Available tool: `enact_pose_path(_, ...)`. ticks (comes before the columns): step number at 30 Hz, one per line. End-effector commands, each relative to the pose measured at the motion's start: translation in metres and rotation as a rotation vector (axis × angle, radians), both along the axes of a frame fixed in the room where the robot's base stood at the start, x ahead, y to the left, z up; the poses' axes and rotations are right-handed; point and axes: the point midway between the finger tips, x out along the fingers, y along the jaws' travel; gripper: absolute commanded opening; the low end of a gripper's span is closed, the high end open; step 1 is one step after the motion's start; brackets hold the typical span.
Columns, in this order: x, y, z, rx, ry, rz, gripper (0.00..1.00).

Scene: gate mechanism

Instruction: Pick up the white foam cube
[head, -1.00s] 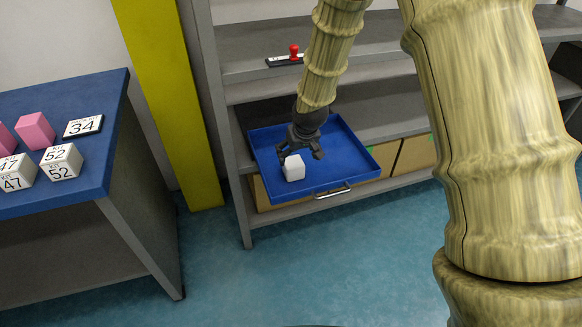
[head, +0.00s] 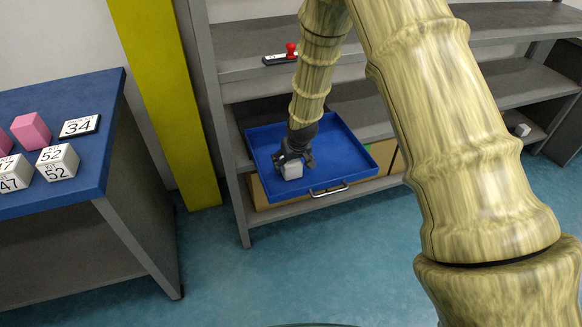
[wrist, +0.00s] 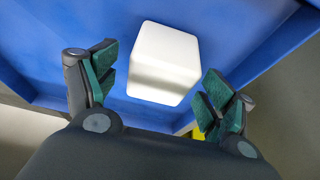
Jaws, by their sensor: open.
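The white foam cube (head: 292,171) sits in the blue drawer tray (head: 350,160), near its front left part. In the wrist view the cube (wrist: 163,62) lies ahead of and between the two open fingers, with blue tray floor around it. My gripper (head: 294,162) is open just above the cube in the head view and partly covers its top. In the wrist view my gripper (wrist: 158,92) shows green pads on both sides, with gaps between the pads and the cube.
The tray has a metal handle (head: 329,190) at its front and sits in a grey shelf unit (head: 240,205). A yellow post (head: 170,100) stands to the left. A blue table (head: 105,150) with numbered blocks is further left. A red-knobbed device (head: 290,52) lies on a shelf above.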

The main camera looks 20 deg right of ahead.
Motion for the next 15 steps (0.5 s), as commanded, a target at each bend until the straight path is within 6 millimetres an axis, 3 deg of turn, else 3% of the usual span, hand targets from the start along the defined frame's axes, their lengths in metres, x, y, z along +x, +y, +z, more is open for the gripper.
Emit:
enact_pose_path(5,0.006,0.0,-0.013,0.0,-0.001,0.001,0.83)
enact_pose_path(14,0.007,0.0,-0.016,0.0,-0.001,0.001,0.83)
enact_pose_path(15,0.007,0.0,-0.016,0.0,-0.001,0.001,0.76)
